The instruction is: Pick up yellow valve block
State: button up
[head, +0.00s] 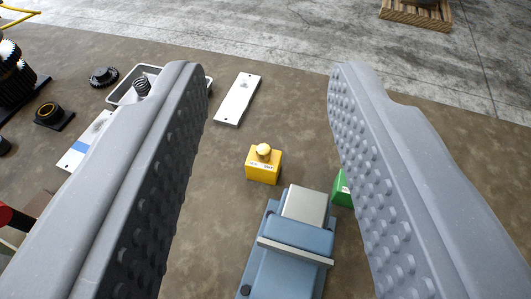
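The yellow valve block (263,167) is a small cube with a round yellow knob on top and a pale label on its near face. It stands upright on the brown table near the middle of the head view. My gripper (268,85) is wide open, with one grey studded finger at the left and one at the right. The block shows in the gap between the fingers, below them in depth, and touches neither. Nothing is held.
A blue vise (292,245) stands just in front of the block. A green block (342,188) is partly hidden behind the right finger. A metal plate (238,98), a grey tray (122,96) with a spring, and gears (103,77) lie beyond. A pallet (416,14) is on the floor.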

aim_at(263, 155)
jog(key=shift+s, duration=0.1)
